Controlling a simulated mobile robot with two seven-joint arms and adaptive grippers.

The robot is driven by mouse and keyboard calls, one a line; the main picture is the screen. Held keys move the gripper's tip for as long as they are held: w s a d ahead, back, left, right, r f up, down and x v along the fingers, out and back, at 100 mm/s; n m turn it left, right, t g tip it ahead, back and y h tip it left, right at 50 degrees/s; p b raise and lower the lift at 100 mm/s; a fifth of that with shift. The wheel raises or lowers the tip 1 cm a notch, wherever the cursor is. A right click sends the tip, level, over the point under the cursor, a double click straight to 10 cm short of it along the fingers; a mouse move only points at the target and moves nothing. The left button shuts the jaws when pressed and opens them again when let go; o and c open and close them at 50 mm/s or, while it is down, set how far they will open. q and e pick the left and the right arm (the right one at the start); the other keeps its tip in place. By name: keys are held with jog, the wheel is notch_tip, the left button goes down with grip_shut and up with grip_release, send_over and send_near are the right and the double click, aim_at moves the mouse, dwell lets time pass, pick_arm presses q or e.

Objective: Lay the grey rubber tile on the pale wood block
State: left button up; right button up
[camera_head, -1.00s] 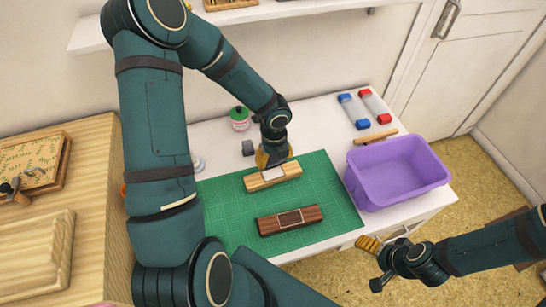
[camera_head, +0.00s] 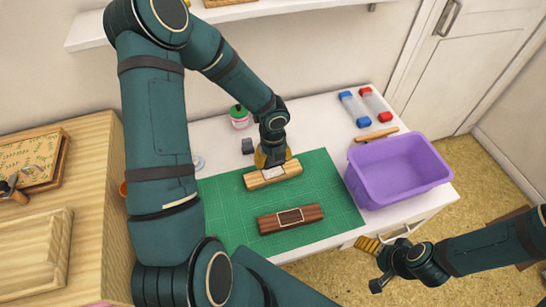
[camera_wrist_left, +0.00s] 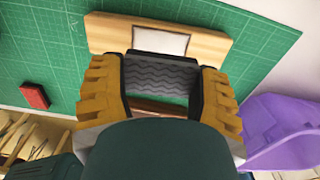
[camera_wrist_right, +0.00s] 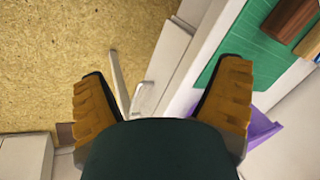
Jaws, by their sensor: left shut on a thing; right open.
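My left gripper (camera_head: 273,163) is shut on the grey rubber tile (camera_wrist_left: 162,77), which shows a wavy tread pattern between the fingers in the left wrist view. The pale wood block (camera_head: 259,181) lies on the green mat, with a white rectangle (camera_wrist_left: 160,41) marked on its top. The tile is close to the block's edge and beside the rectangle in the left wrist view; I cannot tell whether it touches the block. My right gripper (camera_wrist_right: 162,85) is open and empty, off the table's front right.
A dark wood block (camera_head: 290,219) with an outlined rectangle lies nearer on the green mat (camera_head: 340,205). A purple bin (camera_head: 400,190) stands to the right. A small red block (camera_wrist_left: 33,96) shows in the left wrist view. A green-lidded jar (camera_head: 239,118) stands behind.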

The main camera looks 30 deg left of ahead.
aim_at(273, 172)
pick_arm(q)
jog(key=shift+f+b, duration=1.85)
jog(key=shift+f, duration=0.75)
pick_arm(e)
jog(key=shift+s+a+f, duration=0.1)
jog(key=shift+s+f, duration=0.1)
jog(key=shift+f, duration=0.45)
jog(key=shift+s+d+f, duration=0.1)
jog(key=shift+s+f, duration=0.15)
jog(key=shift+f, duration=0.45)
jog(key=shift+s+a+f, duration=0.1)
jog(key=shift+s+f, duration=0.1)
jog(key=shift+f, duration=0.45)
pick_arm(q)
jog(key=o, duration=1)
jog(key=shift+r, duration=0.1)
notch_tip(273, 172, up, 12)
jog(key=shift+f, duration=0.1)
jog(key=shift+s, duration=0.1)
pick_arm(e)
jog(key=shift+s, duration=0.1)
